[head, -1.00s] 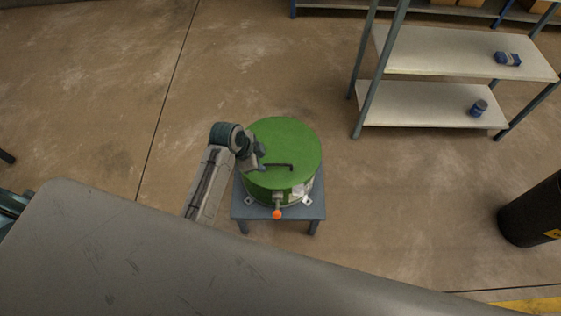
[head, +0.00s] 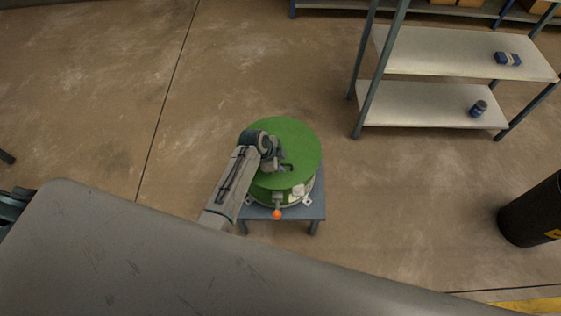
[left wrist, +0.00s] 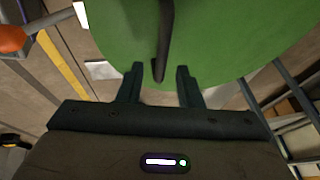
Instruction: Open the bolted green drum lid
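The green drum lid (head: 298,142) tops a round drum on a small blue-grey stand (head: 315,211). A dark bar handle (head: 289,167) lies on the lid, partly hidden by my left gripper (head: 283,163) in the head view. In the left wrist view, my left gripper (left wrist: 160,74) is open. The dark handle (left wrist: 165,40) runs lengthwise between its fingertips, apart from both fingers. A bolt with an orange knob (head: 277,214) sits at the drum's front, and the orange knob also shows in the left wrist view (left wrist: 12,39). My right gripper is not in view.
A shelf unit (head: 430,105) with small blue items stands at the upper right. A black barrel (head: 533,212) stands at the right edge. The floor between drum, shelf and barrel is clear.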

